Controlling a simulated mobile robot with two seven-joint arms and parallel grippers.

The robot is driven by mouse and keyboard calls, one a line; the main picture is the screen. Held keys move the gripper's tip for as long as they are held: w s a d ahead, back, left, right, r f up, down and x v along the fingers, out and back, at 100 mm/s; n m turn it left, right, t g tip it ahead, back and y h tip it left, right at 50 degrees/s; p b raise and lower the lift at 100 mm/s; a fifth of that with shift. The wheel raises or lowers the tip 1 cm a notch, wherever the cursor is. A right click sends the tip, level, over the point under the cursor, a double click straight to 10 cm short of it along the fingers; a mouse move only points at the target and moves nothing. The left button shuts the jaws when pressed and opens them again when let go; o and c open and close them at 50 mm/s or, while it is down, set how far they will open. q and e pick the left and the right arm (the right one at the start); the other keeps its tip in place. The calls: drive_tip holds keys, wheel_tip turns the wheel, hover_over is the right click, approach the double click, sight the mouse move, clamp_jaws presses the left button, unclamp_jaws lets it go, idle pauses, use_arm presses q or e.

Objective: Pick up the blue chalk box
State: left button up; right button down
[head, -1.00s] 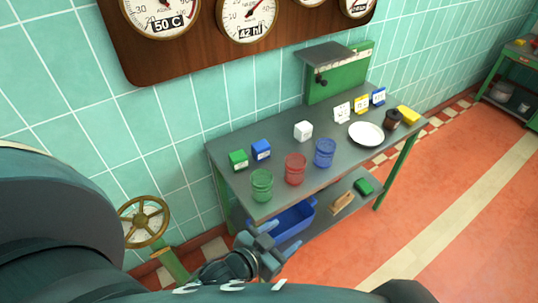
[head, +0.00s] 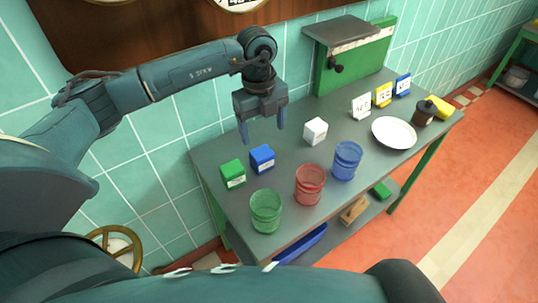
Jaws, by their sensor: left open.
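The blue chalk box (head: 262,158) is a small blue cube with a white label. It stands on the grey table (head: 240,213) toward the left end, just right of a green box (head: 232,173). My left gripper (head: 262,133) is open and empty, pointing down. In the picture its fingers show just above the blue box, apart from it; the exact height is hard to tell. My right gripper is not in view.
A white box (head: 315,131) stands to the right. Green (head: 266,210), red (head: 310,184) and blue (head: 346,160) cups line the front. Farther right are a white plate (head: 394,132), number cards and a dark jar (head: 424,113). A green cabinet (head: 355,62) stands at the back.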

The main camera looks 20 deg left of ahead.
sight(262, 152)
use_arm(q)
drive_tip(key=shift+n+y, duration=0.3)
drive_tip(key=f, duration=0.3)
drive_tip(key=a+f, duration=0.1)
drive_tip(key=f, duration=0.2)
drive_tip(key=shift+w+a+f, duration=0.15)
drive_tip(key=shift+w+f, duration=0.05)
drive_tip(key=shift+f, duration=0.2)
drive_tip(key=shift+w+d+f, duration=0.1)
drive_tip(key=shift+d+f, duration=0.05)
drive_tip(key=shift+f, duration=1.3)
drive_tip(key=shift+w+d+f, duration=0.1)
drive_tip(key=shift+f, duration=1.35)
drive_tip(key=shift+c, duration=0.4)
drive_tip(key=c, duration=1.1)
drive_tip(key=shift+r, duration=0.1)
wheel_tip(262, 152, up, 10)
drive_tip(key=shift+f, duration=0.15)
drive_tip(key=shift+s, duration=0.15)
